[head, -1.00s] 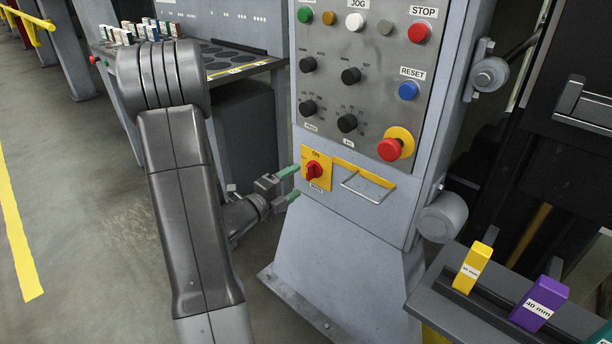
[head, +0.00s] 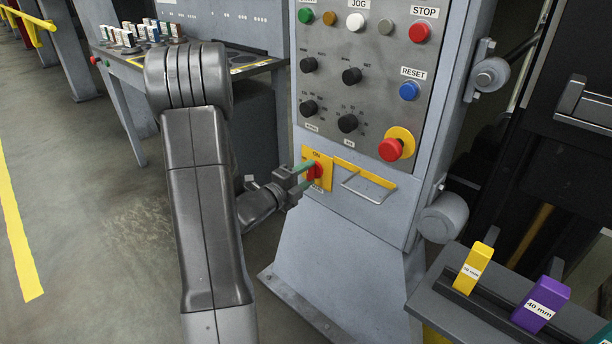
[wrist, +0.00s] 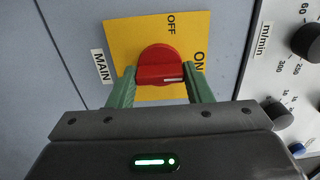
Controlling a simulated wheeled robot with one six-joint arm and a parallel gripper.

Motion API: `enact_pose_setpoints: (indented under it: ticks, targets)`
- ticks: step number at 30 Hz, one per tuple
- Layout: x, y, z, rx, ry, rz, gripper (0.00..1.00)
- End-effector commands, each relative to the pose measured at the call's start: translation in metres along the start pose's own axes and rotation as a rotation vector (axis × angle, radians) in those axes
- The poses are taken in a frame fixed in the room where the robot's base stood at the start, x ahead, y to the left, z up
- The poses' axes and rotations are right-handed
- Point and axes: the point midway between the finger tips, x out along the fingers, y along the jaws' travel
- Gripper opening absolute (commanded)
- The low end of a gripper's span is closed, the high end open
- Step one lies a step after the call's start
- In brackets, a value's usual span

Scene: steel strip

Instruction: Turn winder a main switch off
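The main switch is a red rotary knob (wrist: 160,66) on a yellow plate (wrist: 122,36) marked OFF and ON, with a MAIN label beside it. In the wrist view the white mark on the knob points right, towards ON. In the head view the knob (head: 313,172) sits low on the grey console, partly hidden by my gripper (head: 306,177). My gripper (wrist: 160,88) has its two green fingers apart, one on each side of the knob. I cannot tell whether the fingers touch it.
Above the switch, the console panel (head: 335,75) carries black knobs, buttons and a red emergency stop (head: 390,149). A metal handle (head: 368,187) is just right of the switch. Yellow (head: 473,268) and purple (head: 540,304) blocks stand at the lower right.

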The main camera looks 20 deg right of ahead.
Motion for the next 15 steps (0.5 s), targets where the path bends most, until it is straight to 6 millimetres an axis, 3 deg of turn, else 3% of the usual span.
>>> enact_pose_setpoints:
  ticks: [8, 15]
  targets:
    - [-0.0003, 0.0007, -0.0002, -0.035, 0.000, 0.001, 0.23]
    - [-0.0003, 0.0009, -0.0003, -0.168, 0.001, 0.001, 0.23]
